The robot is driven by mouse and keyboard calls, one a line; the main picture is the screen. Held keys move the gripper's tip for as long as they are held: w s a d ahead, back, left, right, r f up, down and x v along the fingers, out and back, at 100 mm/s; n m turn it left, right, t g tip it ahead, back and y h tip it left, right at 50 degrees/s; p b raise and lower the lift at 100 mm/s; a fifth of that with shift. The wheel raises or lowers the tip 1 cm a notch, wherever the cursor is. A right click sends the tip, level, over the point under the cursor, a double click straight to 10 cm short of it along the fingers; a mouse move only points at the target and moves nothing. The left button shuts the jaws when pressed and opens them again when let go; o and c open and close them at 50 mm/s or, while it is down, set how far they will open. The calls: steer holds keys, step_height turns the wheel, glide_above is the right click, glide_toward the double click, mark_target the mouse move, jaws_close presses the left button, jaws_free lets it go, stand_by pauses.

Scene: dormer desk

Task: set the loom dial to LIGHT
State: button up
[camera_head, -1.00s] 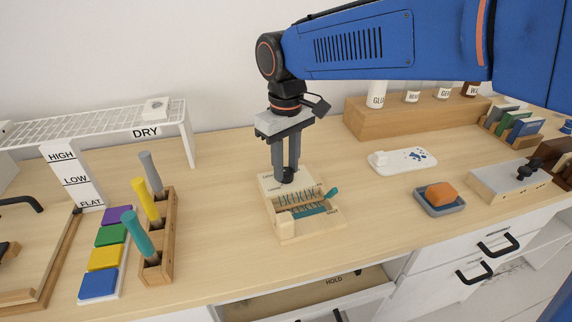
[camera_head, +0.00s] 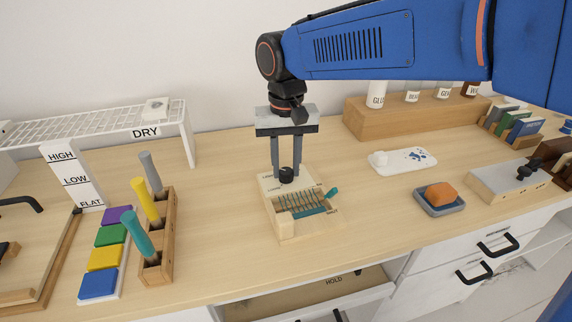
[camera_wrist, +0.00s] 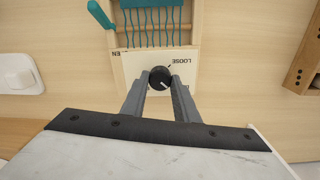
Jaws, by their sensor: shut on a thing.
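The small pale wooden loom (camera_head: 285,226) stands on the desk with teal threads and a teal bar across it. Its black round dial (camera_head: 286,174) sits on the panel at the loom's far end. My gripper (camera_head: 287,168) points down over that panel and is shut on the dial. In the wrist view, the fingertips close on both sides of the dial (camera_wrist: 160,77), which bears a short white mark toward its lower right. "LOOSE" reads upside down to its right. Letters ending in "EN" show at left. I cannot read a LIGHT label clearly.
A wooden rack (camera_head: 166,255) with coloured handles stands left of the loom. A white tray (camera_head: 404,161) and a dish with an orange block (camera_head: 440,196) lie to the right. A drawer marked HOLD (camera_head: 310,292) is open below the front edge.

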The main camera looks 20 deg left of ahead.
mark_target(287, 170)
stand_by(0.3)
steer(key=o, duration=1.1)
steer(key=shift+c, duration=0.2)
steer(key=shift+r, duration=0.1)
step_height(287, 170, up, 17)
steer(key=shift+d+r, duration=0.1)
